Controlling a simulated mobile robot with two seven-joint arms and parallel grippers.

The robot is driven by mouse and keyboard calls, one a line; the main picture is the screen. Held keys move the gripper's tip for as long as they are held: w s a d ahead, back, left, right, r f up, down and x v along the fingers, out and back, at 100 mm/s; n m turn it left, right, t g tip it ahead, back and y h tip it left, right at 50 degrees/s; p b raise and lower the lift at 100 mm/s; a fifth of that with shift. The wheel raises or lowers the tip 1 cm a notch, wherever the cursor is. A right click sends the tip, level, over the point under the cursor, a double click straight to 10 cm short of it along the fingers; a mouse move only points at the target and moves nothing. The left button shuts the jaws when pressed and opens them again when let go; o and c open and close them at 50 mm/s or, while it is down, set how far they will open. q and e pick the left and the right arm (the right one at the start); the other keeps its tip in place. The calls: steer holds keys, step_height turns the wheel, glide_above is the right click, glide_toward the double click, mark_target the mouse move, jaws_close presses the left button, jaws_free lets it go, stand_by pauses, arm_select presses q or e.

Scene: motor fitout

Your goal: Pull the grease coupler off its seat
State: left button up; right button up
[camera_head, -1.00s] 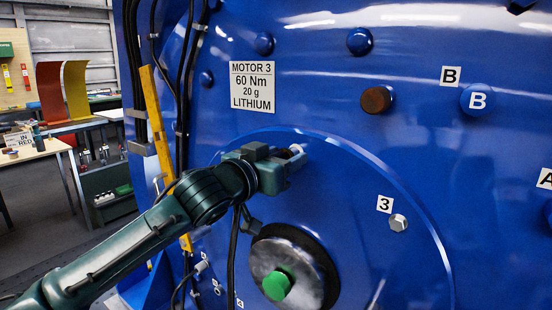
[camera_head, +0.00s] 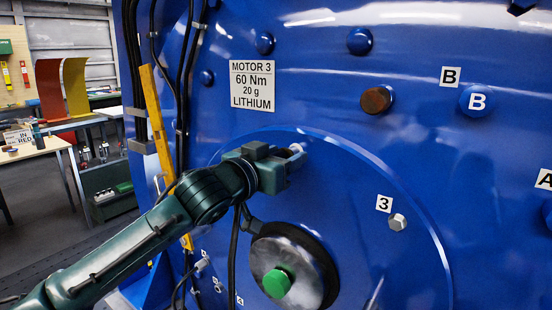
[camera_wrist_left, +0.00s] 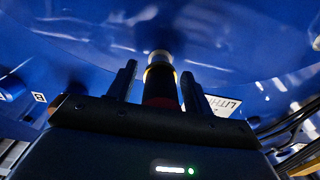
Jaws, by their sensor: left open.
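My left gripper (camera_head: 291,168) is at the round blue cover of the motor, below the MOTOR 3 plate. In the left wrist view its two fingers (camera_wrist_left: 159,74) are open, one on each side of the grease coupler (camera_wrist_left: 161,76). The coupler is a dark cylinder with a brass-coloured band and a dark red lower part. It stands between the fingers, and I see gaps beside it. Its far end is towards the blue cover; how it meets its seat is unclear. In the head view a small pale round part (camera_head: 296,149) shows at the gripper's tip. My right gripper is not in view.
Below the gripper is a dark round hub with a green knob (camera_head: 277,283). A bolt (camera_head: 398,222) by label 3 is to the right. Black cables (camera_head: 183,90) and a yellow bar (camera_head: 157,120) run down the left. A bench (camera_head: 35,152) stands far left.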

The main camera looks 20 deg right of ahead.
arm_select(q)
steer(key=shift+d+r+p, duration=0.1)
steer(key=shift+d+p, duration=0.05)
steer(key=shift+p, duration=0.2)
steer(key=shift+c, duration=0.4)
jaws_close()
steer(key=shift+s+f, duration=0.2)
steer(key=shift+f, duration=0.15)
stand_by(0.3)
steer(key=shift+v, duration=2.6)
steer(key=shift+w+r, duration=0.15)
steer(key=shift+p, duration=0.35)
